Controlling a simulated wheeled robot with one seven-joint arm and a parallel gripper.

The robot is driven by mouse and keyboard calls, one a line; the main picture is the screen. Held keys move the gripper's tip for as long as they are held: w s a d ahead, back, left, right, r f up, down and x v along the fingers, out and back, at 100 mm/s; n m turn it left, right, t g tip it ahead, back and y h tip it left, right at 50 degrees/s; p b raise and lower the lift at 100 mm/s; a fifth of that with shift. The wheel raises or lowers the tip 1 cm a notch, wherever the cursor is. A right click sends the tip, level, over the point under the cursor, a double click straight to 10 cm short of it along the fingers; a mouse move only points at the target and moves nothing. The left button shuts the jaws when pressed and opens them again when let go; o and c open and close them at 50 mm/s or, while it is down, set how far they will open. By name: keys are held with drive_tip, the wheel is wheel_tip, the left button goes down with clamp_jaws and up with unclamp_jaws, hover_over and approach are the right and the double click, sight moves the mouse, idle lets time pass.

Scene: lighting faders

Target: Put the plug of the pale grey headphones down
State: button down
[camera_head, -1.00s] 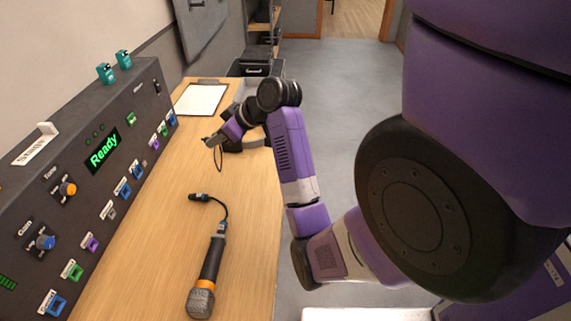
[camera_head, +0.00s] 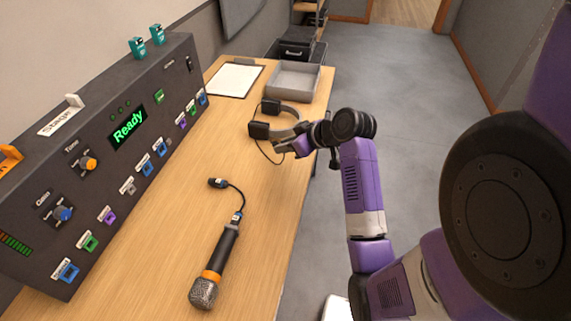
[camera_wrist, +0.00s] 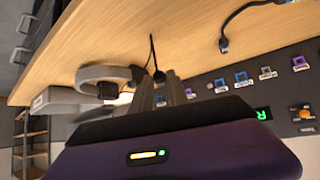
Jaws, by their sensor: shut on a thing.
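The pale grey headphones (camera_head: 286,111) lie on the desk beyond my gripper, with dark ear cups and a grey band. They also show in the wrist view (camera_wrist: 103,72). Their thin dark cable (camera_head: 262,152) loops from the headphones towards my gripper. My gripper (camera_head: 282,147) is shut on the dark plug (camera_wrist: 158,76), which shows at the fingertips in the wrist view. The gripper is over the right part of the desk, near the headphones. The fingers partly hide the plug, and its exact height above the desk cannot be told.
The dark fader console (camera_head: 120,165) with its green "Ready" display runs along the left. A microphone (camera_head: 220,262) with a short cable lies on the near desk (camera_head: 170,225). A grey tray (camera_head: 295,82) and a clipboard (camera_head: 234,79) are at the far end. Wood between console and headphones is clear.

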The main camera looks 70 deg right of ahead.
drive_tip(key=shift+f, duration=4)
drive_tip(key=shift+f, duration=0.35)
drive_tip(key=c, duration=1.3)
unclamp_jaws()
drive_tip(key=shift+r, duration=0.15)
